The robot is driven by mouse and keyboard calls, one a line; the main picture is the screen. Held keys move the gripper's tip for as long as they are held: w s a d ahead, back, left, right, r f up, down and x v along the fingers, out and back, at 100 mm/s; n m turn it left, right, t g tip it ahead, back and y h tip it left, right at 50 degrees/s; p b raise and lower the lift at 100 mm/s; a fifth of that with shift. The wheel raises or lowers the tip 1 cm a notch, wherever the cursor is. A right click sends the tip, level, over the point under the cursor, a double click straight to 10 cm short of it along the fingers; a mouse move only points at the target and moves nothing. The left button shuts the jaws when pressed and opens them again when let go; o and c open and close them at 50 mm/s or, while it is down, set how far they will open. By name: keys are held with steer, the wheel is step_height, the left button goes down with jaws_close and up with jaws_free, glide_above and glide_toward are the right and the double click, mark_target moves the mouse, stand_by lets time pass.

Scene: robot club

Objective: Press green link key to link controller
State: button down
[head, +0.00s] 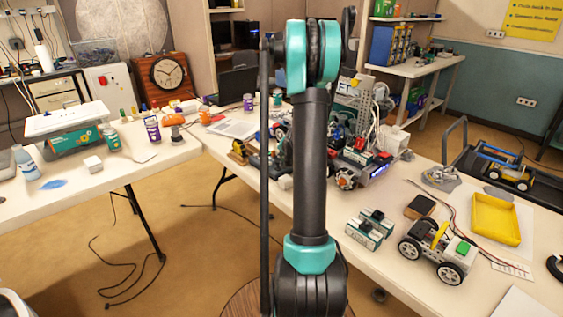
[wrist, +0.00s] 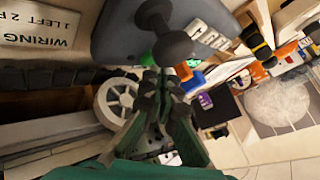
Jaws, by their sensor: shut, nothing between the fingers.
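In the wrist view, a blue-grey controller (wrist: 112,38) with a black ball-topped stick and white lettering stands close ahead. A small green patch, seemingly the green link key (wrist: 147,59), shows at its lower edge, partly hidden by the stick and my fingertips. My gripper (wrist: 160,84) is shut and empty, its fingertips just below the green patch in the picture. Whether they touch it I cannot tell. In the head view my arm blocks the middle, and neither the gripper nor the controller can be made out.
A white spoked wheel (wrist: 116,100) is just left of my fingers. In the head view, a wheeled car with a green block (head: 463,248), a yellow tray (head: 494,240) and small green-and-white boxes (head: 370,236) crowd the right table. Open floor lies at left front.

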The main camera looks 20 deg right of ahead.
steer(key=shift+f, duration=0.4)
stand_by(0.5)
steer(key=shift+r, duration=0.8)
steer(key=shift+r, duration=2.5)
